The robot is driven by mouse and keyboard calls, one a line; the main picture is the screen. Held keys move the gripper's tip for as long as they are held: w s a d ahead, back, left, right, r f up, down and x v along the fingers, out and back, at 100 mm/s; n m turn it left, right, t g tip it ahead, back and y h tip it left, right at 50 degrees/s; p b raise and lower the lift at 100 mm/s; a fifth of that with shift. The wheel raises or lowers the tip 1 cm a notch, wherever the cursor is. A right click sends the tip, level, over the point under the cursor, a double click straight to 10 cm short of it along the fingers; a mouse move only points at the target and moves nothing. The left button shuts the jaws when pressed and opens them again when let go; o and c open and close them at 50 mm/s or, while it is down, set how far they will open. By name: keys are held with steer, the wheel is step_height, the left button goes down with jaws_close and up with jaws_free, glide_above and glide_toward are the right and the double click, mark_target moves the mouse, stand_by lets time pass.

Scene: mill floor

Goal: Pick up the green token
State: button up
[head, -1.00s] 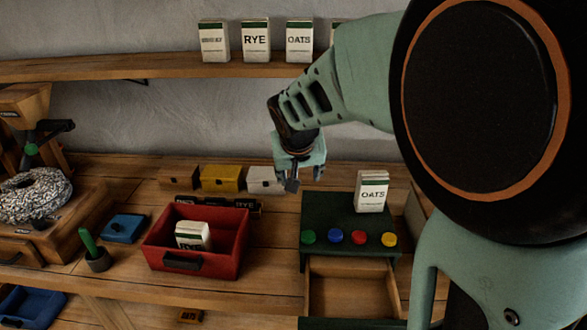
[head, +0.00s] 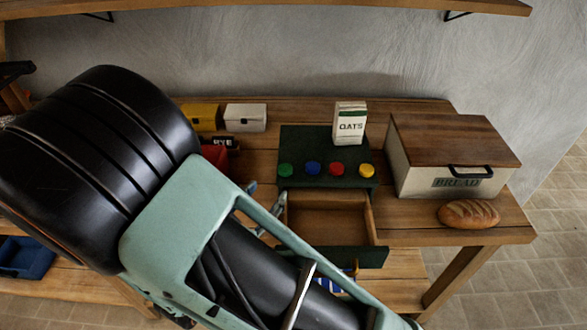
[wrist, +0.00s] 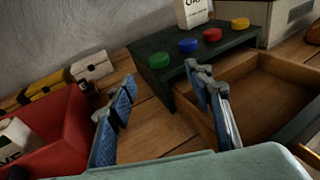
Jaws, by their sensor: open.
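The green token (head: 285,170) is a round disc on the front of the dark green cabinet top (head: 304,142). It is leftmost in a row with blue, red and yellow ones. In the wrist view the green token (wrist: 158,61) lies ahead, beyond and between the fingers. My gripper (wrist: 160,80) is open and empty, its two blue-padded fingers apart. It is short of the cabinet and does not touch the token. In the head view my arm hides most of my gripper, with only parts of it showing by the cabinet's left front.
The drawer (head: 330,213) under the cabinet stands open and empty. An OATS packet (head: 350,122) stands on the cabinet behind the discs. A BREAD box (head: 455,155) and a loaf (head: 468,214) are at right. A red bin (wrist: 52,130) is left of my gripper.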

mark_target(284, 170)
steer(key=p+x, duration=0.1)
steer(key=x, duration=0.9)
steer(key=shift+w+a, duration=0.1)
steer(key=shift+w, duration=0.25)
steer(key=shift+f, duration=0.1)
steer(key=c, duration=0.9)
